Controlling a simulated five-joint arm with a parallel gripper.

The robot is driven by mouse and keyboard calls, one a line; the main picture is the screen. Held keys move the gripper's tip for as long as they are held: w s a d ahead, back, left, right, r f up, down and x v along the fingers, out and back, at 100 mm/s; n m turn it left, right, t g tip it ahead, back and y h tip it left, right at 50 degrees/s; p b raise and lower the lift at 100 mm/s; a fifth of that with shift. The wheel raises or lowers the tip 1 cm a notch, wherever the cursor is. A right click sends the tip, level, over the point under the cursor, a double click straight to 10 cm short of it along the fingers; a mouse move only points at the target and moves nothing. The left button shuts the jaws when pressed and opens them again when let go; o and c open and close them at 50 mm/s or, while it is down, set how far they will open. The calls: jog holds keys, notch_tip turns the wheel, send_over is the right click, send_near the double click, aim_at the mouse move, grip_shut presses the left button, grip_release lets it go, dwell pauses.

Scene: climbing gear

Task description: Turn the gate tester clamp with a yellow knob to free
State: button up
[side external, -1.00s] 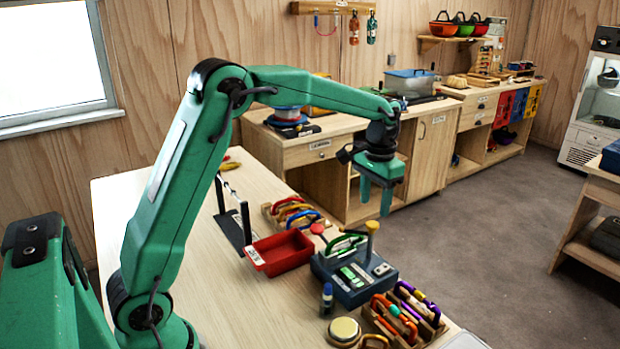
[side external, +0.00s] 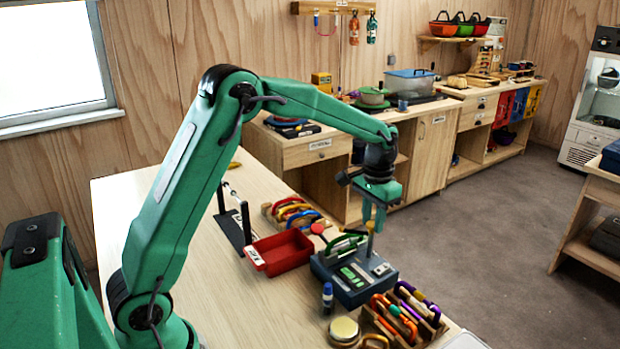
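The gate tester (side external: 353,282) is a blue-grey box with a green display on the wooden table. The clamp's post (side external: 370,245) rises from its back right. My gripper (side external: 373,226) points down over the top of this post, its fingers at the height of the yellow knob. The knob is mostly hidden by the fingers, so I cannot tell whether they grip it or only stand around it. A green carabiner (side external: 345,243) lies at the tester's back, beside the post. A round red knob (side external: 318,229) stands at its back left.
A red tray (side external: 280,253) is left of the tester, with a rack of carabiners (side external: 292,213) behind it. Another carabiner rack (side external: 405,313), a small blue bottle (side external: 327,297) and a round tin (side external: 344,329) stand in front. The table's left part is clear.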

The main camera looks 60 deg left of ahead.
grip_shut()
jog(key=shift+m, duration=0.5)
jog(key=m, duration=0.7)
jog(key=shift+r+m, duration=0.1)
jog(key=shift+m, duration=0.3)
jog(key=m, duration=0.4)
jog(key=shift+m, duration=0.3)
jog(key=m, duration=0.4)
jog(key=shift+m, duration=0.4)
